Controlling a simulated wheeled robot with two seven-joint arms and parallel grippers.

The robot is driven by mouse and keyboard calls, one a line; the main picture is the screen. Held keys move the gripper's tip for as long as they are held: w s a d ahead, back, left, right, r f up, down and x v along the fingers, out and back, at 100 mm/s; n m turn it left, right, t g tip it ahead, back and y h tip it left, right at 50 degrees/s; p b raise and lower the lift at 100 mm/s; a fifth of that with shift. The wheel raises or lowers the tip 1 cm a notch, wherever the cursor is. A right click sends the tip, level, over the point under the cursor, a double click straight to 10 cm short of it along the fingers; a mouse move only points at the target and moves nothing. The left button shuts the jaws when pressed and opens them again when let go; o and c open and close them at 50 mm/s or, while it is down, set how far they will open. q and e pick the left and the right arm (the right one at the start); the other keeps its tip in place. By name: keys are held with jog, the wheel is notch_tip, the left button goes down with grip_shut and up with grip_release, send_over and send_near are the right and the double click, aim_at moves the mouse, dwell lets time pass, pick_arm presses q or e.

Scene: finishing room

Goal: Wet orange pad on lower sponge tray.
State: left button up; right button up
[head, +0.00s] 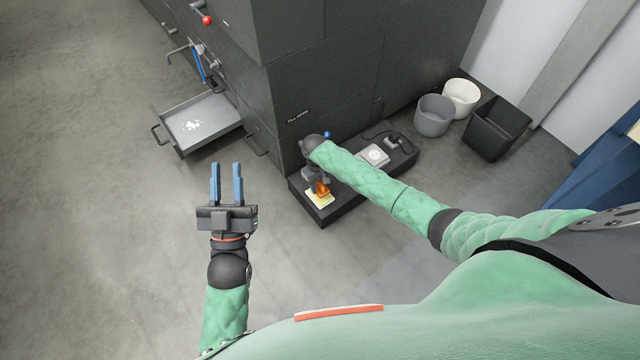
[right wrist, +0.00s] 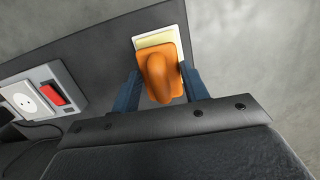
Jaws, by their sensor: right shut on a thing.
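The orange pad (head: 321,188) is in my right gripper (head: 317,185), low over the sponge tray. In the right wrist view the orange pad (right wrist: 160,72) has a rounded handle on top, and the blue fingers of my right gripper (right wrist: 160,88) are shut on it from both sides. The sponge tray (head: 325,206) holds a pale yellow sponge (head: 320,199), which also shows beyond the pad in the right wrist view (right wrist: 157,40). I cannot tell whether the pad touches the sponge. My left gripper (head: 227,183) is open and empty over the floor.
The dark low plinth (head: 345,196) also carries a white socket unit (head: 374,155) and a black plug with cable (head: 392,141). An open drawer (head: 200,122) sticks out of the dark cabinet (head: 340,60). Bins (head: 434,115) stand at the right. Floor at the left is clear.

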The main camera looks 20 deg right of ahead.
aim_at(321, 184)
jog(key=shift+r, duration=0.25)
jog(key=shift+r+p, duration=0.2)
jog(key=shift+p, duration=0.25)
jog(key=shift+r+p, duration=0.25)
jog(key=shift+p, duration=0.05)
pick_arm(q)
jog(key=shift+d+f+g+y, duration=0.8)
jog(key=shift+f+g, duration=3.2)
jog(key=shift+f, duration=7.2)
pick_arm(e)
jog(key=shift+r, duration=0.2)
jog(key=shift+r+p, duration=0.2)
jog(key=shift+p, duration=0.3)
jog(key=shift+r, duration=0.2)
jog(key=shift+r+p, duration=0.25)
jog(key=shift+p, duration=0.3)
pick_arm(q)
jog(key=s+a+f+g+y, duration=0.1)
jog(key=s+f+g, duration=0.3)
jog(key=f, duration=0.6)
jog(key=s+f+g, duration=0.4)
jog(key=s+f, duration=0.4)
jog(key=f, duration=0.2)
jog(key=shift+s+a+f+n+y, duration=0.3)
jog(key=shift+s+a+f+y, duration=0.05)
jog(key=shift+f+y, duration=0.05)
pick_arm(e)
jog(key=shift+r, duration=0.2)
